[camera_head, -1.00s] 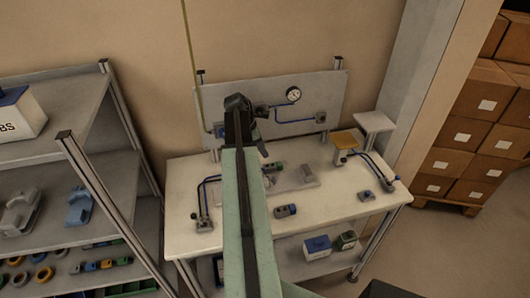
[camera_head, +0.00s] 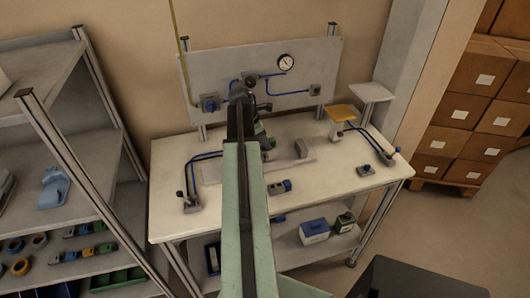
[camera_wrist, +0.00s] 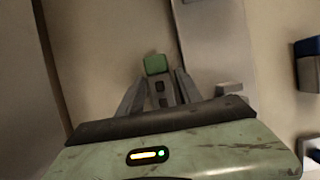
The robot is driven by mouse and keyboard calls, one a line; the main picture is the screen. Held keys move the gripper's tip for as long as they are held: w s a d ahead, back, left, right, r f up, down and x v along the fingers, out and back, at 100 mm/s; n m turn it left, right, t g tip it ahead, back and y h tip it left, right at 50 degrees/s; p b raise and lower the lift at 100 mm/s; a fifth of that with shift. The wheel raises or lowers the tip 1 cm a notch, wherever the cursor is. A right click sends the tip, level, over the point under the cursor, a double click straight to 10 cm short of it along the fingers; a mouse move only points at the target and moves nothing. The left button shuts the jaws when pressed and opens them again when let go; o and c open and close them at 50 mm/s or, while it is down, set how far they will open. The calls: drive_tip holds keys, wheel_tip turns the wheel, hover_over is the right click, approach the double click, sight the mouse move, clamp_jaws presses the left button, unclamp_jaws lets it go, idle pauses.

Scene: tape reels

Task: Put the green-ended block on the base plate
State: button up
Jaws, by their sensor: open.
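The green-ended block (camera_wrist: 155,65) shows in the wrist view with its green end away from me. Its grey body with dark spots lies between the two fingers of my gripper (camera_wrist: 161,78). The fingers are apart, with a gap beside the block. In the head view my gripper (camera_head: 258,130) is low over the middle of the table, and the green-ended block (camera_head: 268,143) shows beside it, partly hidden. The pale base plate (camera_head: 211,173) lies flat on the table, partly hidden by my arm. I cannot tell whether the block touches it.
A grey block (camera_head: 302,148) stands to the right of my gripper, and a blue-ended block (camera_head: 281,187) lies nearer. A panel with a gauge (camera_head: 285,62) rises behind. The table (camera_head: 335,185) has clear room front right.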

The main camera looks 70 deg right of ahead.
drive_tip(key=shift+f, duration=0.15)
clamp_jaws()
